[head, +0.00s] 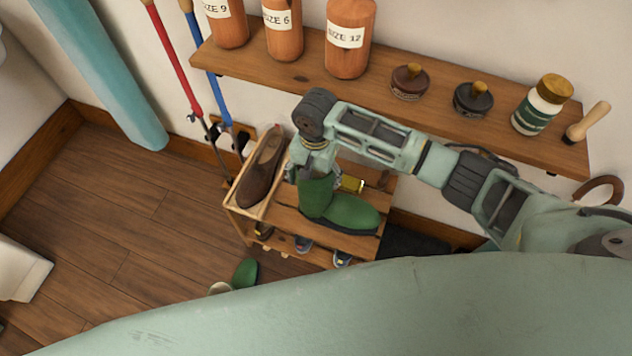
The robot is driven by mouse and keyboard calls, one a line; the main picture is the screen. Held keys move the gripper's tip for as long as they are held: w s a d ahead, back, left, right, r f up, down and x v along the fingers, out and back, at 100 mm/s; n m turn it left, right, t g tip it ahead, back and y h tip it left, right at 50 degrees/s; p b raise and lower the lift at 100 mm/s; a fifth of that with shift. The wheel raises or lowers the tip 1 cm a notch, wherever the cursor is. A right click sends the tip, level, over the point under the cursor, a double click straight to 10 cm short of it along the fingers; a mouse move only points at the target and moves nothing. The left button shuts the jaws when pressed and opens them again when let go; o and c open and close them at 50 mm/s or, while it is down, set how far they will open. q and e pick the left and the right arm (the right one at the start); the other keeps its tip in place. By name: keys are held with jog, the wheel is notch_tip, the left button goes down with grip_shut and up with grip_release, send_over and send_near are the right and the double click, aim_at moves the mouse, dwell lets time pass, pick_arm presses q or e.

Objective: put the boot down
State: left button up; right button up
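A green boot (345,211) with a dark sole is upright at the wooden shoe rack (287,217), its toe pointing right. From this angle I cannot tell whether its sole touches the rack's top or is slightly above it. My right gripper (312,168) points down at the top of the boot's shaft and appears shut on it. The fingertips are partly hidden by the wrist and the boot. My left gripper is not in view.
A brown shoe (262,172) lies on the rack's left side, with a yellow item (351,185) behind the boot. A wall shelf (425,105) with bottles and tins runs above. A green item (245,272) lies on the floor (150,225), which is mostly clear at left.

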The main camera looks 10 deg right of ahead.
jog(key=shift+f, duration=1.9)
jog(key=o, duration=2.1)
jog(key=shift+f, duration=0.15)
